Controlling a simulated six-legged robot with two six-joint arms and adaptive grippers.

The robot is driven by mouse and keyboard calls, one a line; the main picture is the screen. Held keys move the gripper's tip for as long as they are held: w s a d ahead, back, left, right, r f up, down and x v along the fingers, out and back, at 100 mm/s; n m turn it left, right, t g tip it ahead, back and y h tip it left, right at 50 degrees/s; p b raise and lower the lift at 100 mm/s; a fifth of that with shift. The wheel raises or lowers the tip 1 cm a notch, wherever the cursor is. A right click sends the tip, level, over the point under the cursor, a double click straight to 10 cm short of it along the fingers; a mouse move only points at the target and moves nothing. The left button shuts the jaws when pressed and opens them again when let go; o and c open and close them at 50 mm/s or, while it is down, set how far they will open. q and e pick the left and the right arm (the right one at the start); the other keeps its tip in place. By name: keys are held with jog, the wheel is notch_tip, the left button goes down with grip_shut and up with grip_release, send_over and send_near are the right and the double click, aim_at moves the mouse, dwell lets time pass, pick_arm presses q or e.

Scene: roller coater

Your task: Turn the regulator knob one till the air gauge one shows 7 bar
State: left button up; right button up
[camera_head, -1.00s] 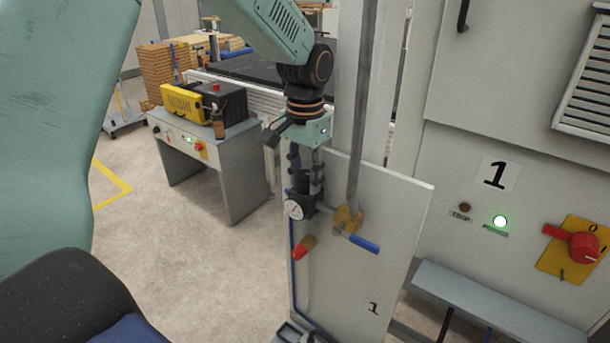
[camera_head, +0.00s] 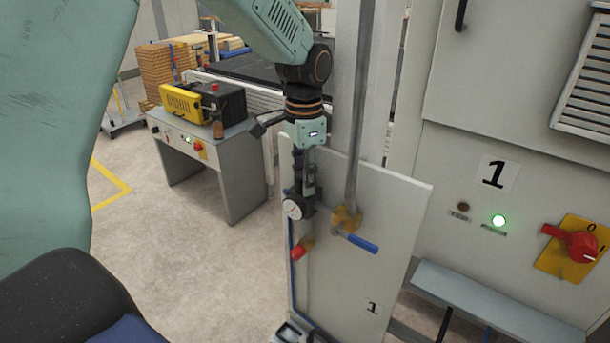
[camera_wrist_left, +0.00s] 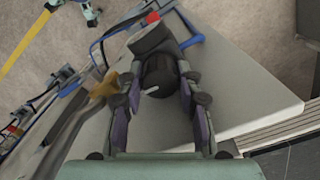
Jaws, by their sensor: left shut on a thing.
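My left gripper (camera_head: 304,190) points down over the regulator on the grey panel marked 1. In the left wrist view its two fingers stand on either side of the black regulator knob (camera_wrist_left: 159,73) and are shut on it. The knob has a pale line on its top. The round air gauge (camera_head: 292,209) with a white face sits just below the fingers in the head view. Its needle is too small to read. In the wrist view the gauge (camera_wrist_left: 150,38) shows beyond the knob, its face not visible. My right gripper is not in view.
A valve with a blue handle (camera_head: 362,243) and a red-handled part (camera_head: 298,253) sit near the regulator. The panel (camera_head: 350,285) stands beside a vertical pipe and a cabinet with a red switch (camera_head: 580,245). A grey desk (camera_head: 215,165) stands to the left, with open floor before it.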

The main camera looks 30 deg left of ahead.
aim_at(301, 174)
pick_arm(q)
jog(key=shift+r+m, duration=0.1)
jog(key=shift+m, duration=0.6)
jog(key=o, duration=1.2)
jog(key=shift+s+a, duration=0.1)
jog(key=shift+s, duration=0.1)
jog(key=shift+c, duration=0.2)
notch_tip(301, 174, up, 8)
jog(key=shift+f, duration=0.1)
